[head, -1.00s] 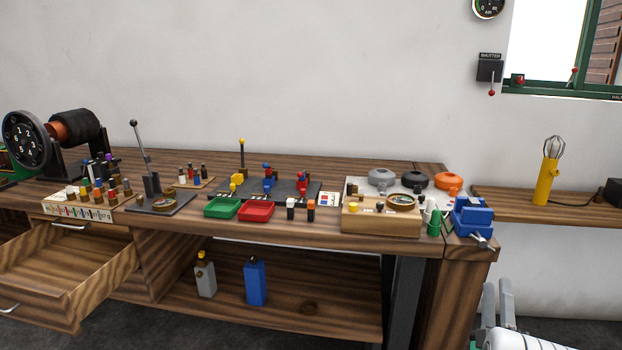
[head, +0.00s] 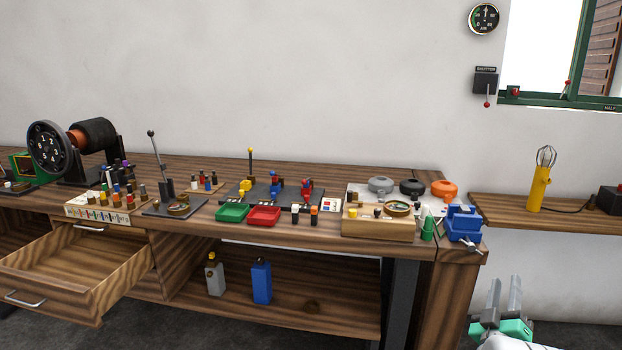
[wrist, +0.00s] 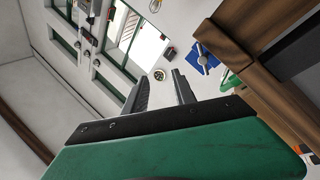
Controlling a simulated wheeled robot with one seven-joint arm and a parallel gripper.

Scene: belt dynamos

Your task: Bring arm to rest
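My gripper (head: 506,300) is at the lower right of the head view, in front of the wall and to the right of the bench's right end. Its two grey fingers point up and stand apart with nothing between them. In the wrist view the fingers (wrist: 160,92) also stand apart and empty, clear of everything. The lower part of my arm is cut off by the head view's bottom edge.
The wooden workbench (head: 340,240) carries several tools and trays. A blue vise (head: 463,224) sits at its right corner, nearest my gripper. A wall shelf (head: 560,222) holds a yellow lamp (head: 540,185). A drawer (head: 75,270) stands open at left.

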